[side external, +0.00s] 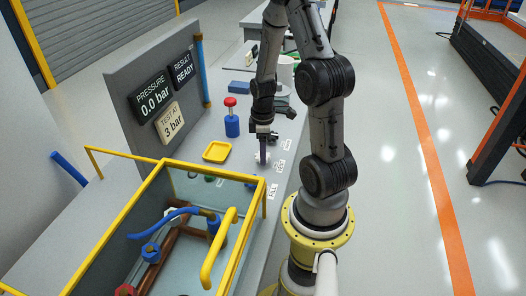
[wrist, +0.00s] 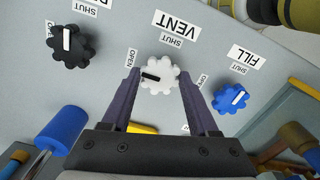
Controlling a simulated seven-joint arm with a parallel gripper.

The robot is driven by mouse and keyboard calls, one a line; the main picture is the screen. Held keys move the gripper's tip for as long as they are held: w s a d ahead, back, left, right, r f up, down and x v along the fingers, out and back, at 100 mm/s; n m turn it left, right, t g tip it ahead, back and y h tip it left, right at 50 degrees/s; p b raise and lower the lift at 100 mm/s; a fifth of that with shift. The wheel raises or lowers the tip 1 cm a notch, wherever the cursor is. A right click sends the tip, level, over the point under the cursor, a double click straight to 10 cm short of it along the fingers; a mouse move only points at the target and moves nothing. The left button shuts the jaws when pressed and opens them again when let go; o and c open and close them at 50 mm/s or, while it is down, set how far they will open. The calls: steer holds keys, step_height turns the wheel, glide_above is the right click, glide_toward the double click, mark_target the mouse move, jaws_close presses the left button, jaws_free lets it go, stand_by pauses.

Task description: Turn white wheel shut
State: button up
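The white wheel (wrist: 159,86) is a scalloped knob under the VENT label in the wrist view. Its black mark points left, towards the OPEN label; the SHUT label is above it. In the side view the white wheel (side external: 262,158) shows partly below my gripper (side external: 263,148). In the wrist view my gripper (wrist: 160,75) is open, with one dark finger on the left and one on the right of the white wheel. A gap shows on both sides of the wheel, so the fingers look apart from it. I cannot tell the fingertips' height against the wheel.
A black wheel (wrist: 75,43) stands left and a blue wheel (wrist: 230,98) right, close to the fingers. In the side view a yellow tray (side external: 217,152), a red-topped blue pump (side external: 232,120) and a yellow-framed tank (side external: 165,162) stand nearby. The panel reads 0.0 bar and READY.

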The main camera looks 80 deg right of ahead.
steer(key=c, duration=0.6)
steer(key=shift+m, duration=0.4)
steer(key=m, duration=0.3)
steer(key=shift+m, duration=0.4)
steer(key=m, duration=0.4)
steer(key=shift+r, duration=0.1)
steer(key=m, duration=0.9)
steer(key=shift+m, duration=0.3)
steer(key=o, duration=1.4)
steer(key=shift+c, duration=0.2)
